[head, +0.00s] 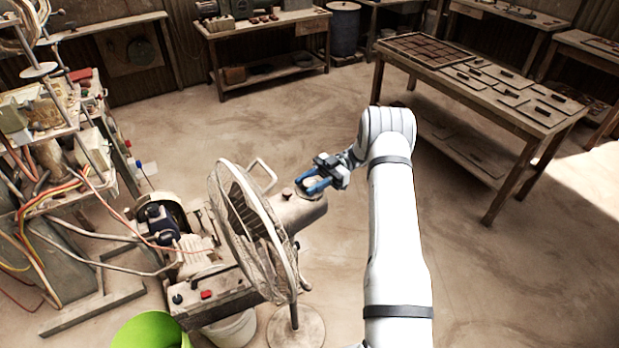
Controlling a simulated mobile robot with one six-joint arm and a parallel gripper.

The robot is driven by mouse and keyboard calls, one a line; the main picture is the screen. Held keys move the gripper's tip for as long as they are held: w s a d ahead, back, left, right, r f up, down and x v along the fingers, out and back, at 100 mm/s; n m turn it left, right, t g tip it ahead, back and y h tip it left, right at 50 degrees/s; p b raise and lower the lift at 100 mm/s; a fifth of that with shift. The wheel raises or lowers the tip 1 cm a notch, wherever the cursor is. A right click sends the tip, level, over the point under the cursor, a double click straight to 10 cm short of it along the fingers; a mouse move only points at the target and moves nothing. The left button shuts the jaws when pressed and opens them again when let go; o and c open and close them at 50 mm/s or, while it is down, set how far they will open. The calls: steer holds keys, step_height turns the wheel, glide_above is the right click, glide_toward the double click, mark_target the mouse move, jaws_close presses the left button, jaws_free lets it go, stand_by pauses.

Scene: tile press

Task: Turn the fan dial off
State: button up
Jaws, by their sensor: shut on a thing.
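A standing fan (297,213) with a round wire cage stands in the middle of the floor, its cage facing left. My gripper (311,184), with blue fingers, reaches in from the right at the top of the housing. It is shut on the fan dial, a small round part there that the fingers mostly hide. The dial's setting cannot be read from here.
A machine with hoses and wires (60,150) stands at the left. A wooden table (480,118) with tiles stands at the upper right. Floor between is clear.

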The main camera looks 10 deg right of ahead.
stand_by(0.3)
steer(key=o, duration=1)
steer(key=shift+f+b, duration=0.25)
steer(key=shift+b, duration=0.75)
steer(key=t+b, duration=0.1)
steer(key=b, duration=0.2)
steer(key=shift+f+m+b, duration=0.15)
steer(key=shift+m+b, duration=0.2)
steer(key=shift+m, duration=0.05)
steer(key=m+t+y+b, duration=0.1)
steer(key=m+t+b, duration=0.1)
steer(key=b, duration=0.7)
steer(key=shift+t, duration=0.7)
steer(key=shift+t+y+b, duration=0.3)
steer(key=shift+b, duration=0.55)
